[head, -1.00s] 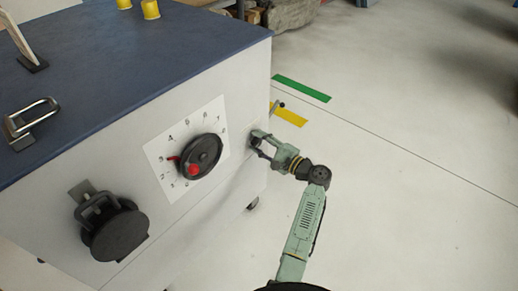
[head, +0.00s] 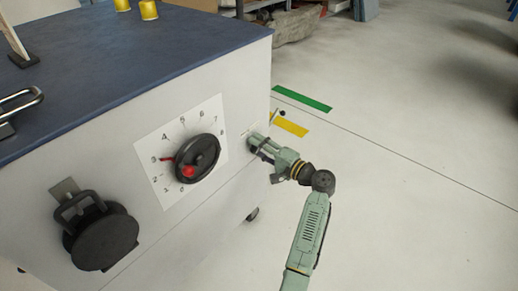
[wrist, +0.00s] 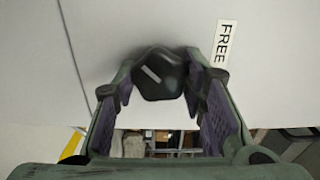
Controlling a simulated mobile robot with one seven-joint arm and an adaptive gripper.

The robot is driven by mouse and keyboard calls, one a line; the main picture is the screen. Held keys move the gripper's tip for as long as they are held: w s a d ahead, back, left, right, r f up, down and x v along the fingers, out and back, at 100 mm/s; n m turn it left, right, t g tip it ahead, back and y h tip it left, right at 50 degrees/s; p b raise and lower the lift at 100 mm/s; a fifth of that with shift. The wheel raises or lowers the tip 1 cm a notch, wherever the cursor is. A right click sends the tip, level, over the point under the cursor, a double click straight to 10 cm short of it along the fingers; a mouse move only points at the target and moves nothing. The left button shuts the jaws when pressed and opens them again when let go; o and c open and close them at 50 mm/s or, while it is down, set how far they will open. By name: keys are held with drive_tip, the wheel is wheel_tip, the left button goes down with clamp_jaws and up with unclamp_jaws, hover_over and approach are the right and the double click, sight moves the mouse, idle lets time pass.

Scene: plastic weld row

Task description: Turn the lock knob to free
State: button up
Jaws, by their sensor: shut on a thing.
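The lock knob (wrist: 160,74) is a dark, faceted knob on the pale cabinet face, with a short white line slanting across its front. A FREE label (wrist: 223,43) is on the face to its upper right in the wrist view, and the white line does not point straight at it. My gripper (wrist: 162,84) has a finger on each side of the knob and is shut on it. In the head view my gripper (head: 254,143) is at the right end of the cabinet front and hides the knob.
The cabinet (head: 120,140) has a black handwheel (head: 207,150) with a red grip on a numbered dial plate, left of my gripper. A black round part with a clamp (head: 100,240) juts out at lower left. Open floor (head: 420,170) lies to the right.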

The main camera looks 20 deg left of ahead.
drive_tip(key=o, duration=1.2)
drive_tip(key=shift+r, duration=0.1)
